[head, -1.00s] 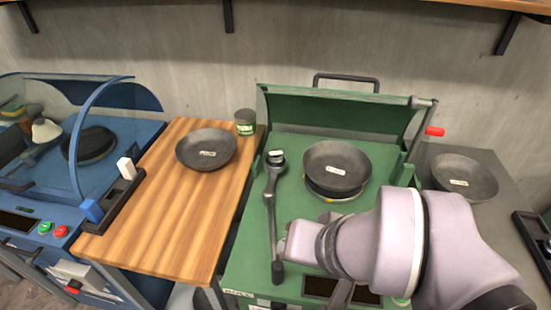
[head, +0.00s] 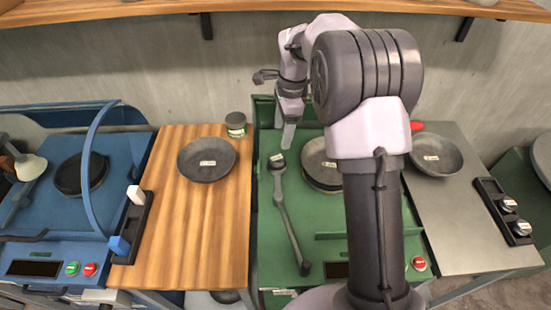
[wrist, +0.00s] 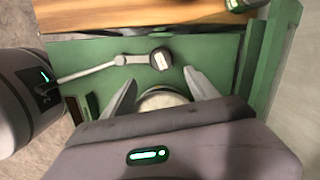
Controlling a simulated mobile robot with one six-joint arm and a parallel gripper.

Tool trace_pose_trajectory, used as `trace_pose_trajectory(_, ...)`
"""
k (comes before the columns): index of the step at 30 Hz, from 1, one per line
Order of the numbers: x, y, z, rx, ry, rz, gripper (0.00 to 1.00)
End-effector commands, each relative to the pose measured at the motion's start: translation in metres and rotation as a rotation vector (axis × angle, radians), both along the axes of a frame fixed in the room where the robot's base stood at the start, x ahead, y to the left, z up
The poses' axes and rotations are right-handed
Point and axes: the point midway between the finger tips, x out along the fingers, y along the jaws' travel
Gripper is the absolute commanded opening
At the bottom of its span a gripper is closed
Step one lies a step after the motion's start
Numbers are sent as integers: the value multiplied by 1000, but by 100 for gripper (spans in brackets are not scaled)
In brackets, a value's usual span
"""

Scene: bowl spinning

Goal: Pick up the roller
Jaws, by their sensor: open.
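The roller (head: 277,163) is a long grey arm with a round, white-labelled head at its far end and a dark handle at its near end. It lies along the left side of the green machine (head: 263,230). It also shows in the wrist view (wrist: 160,60), with its head above the gap between my fingers. My gripper (head: 288,136) points down over the back of the green machine, beyond the roller head and slightly right. In the wrist view my gripper (wrist: 160,86) is open and empty, its two fingers spread and apart from the roller.
Another bowl (head: 207,160) and a small can (head: 235,123) stand on the wooden table (head: 185,255). A third bowl (head: 434,155) lies on the grey table.

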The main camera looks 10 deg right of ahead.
Motion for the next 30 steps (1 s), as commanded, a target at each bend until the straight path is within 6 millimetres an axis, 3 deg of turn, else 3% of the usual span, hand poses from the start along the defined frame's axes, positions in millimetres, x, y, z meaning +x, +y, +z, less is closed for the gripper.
trace_pose_trajectory(1, -1, 2, -20, 0, 3, 0, 68)
trace_pose_trajectory(3, -1, 4, -36, 0, 2, 1, 68)
trace_pose_trajectory(11, 0, 7, -64, -1, 0, 2, 68)
trace_pose_trajectory(17, 2, 13, -103, 0, 0, 3, 68)
trace_pose_trajectory(23, 2, 13, -105, 0, -1, 3, 68)
trace_pose_trajectory(24, 2, 13, -105, 0, -1, 3, 66)
trace_pose_trajectory(30, 2, 13, -104, 0, -1, 3, 27)
